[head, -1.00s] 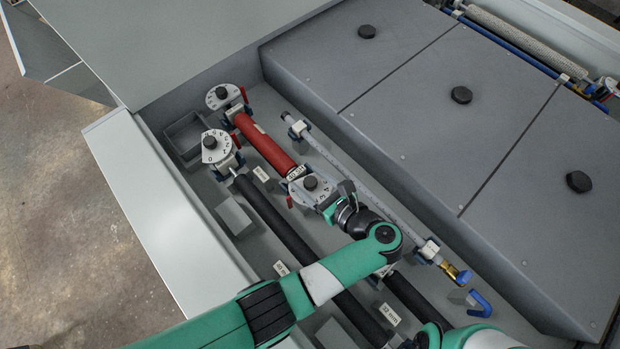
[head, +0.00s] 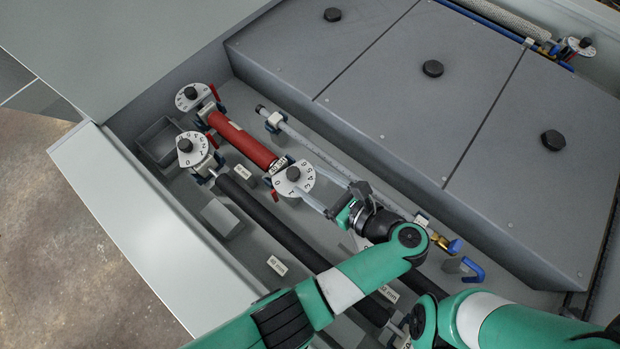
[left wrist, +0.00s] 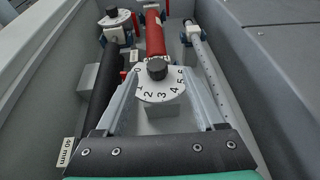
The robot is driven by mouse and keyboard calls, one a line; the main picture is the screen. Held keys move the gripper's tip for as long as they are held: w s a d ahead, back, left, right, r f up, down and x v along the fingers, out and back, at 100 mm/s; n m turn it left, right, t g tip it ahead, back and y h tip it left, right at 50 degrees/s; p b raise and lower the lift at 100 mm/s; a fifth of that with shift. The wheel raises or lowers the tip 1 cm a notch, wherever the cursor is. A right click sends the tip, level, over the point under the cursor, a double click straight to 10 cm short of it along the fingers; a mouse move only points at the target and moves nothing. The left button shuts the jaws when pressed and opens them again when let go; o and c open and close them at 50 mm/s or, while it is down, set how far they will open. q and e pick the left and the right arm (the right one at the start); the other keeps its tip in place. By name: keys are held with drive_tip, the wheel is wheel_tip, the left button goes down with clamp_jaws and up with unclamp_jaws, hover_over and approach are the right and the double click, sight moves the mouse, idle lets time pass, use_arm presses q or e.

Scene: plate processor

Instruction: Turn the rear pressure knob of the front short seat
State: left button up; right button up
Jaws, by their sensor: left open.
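A white numbered dial (head: 304,187) with a black knob (head: 293,173) stands at the near end of the red roller (head: 240,139). My left gripper (head: 306,171) is open, its long fingers pointing toward this dial. In the left wrist view, the black knob (left wrist: 157,68) shows between the fingertips (left wrist: 162,74), over the white dial face (left wrist: 160,88). I cannot tell whether the fingers touch it. Two more dials with black knobs stand farther off, one at the red roller's far end (head: 192,96) and one at the long black roller's end (head: 193,150). My right gripper is not visible.
A long black roller (head: 265,220) runs beside the red one. A thin marked tube (head: 310,145) lies on the other side. Grey cover panels (head: 400,110) with black knobs rise to the right.

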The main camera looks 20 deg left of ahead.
use_arm(q)
drive_tip(key=w+a+r+m+t+h+p, duration=0.2)
drive_tip(key=w+a+m+t+p, duration=0.25)
drive_tip(key=a+p, duration=0.2)
drive_tip(key=w+a+r+m+t+h+p, duration=0.1)
drive_tip(key=w+a+m+t+h+p, duration=0.2)
drive_tip(key=w+a+p, duration=0.4)
drive_tip(key=m+h+p, duration=1)
drive_tip(key=h+p, duration=0.1)
drive_tip(key=h, duration=0.2)
approach(290, 175)
drive_tip(key=shift+a+r+g, duration=0.1)
drive_tip(key=shift+r+g, duration=0.15)
drive_tip(key=shift+r, duration=0.2)
drive_tip(key=shift+w+f+m+b, duration=0.1)
drive_tip(key=shift+f+m+b, duration=0.15)
drive_tip(key=shift+b, duration=0.1)
drive_tip(key=b+x, duration=0.4)
drive_tip(key=x, duration=0.6)
drive_tip(key=shift+w+f, duration=0.15)
drive_tip(key=shift+w, duration=0.15)
drive_tip(key=shift+w+d, duration=0.3)
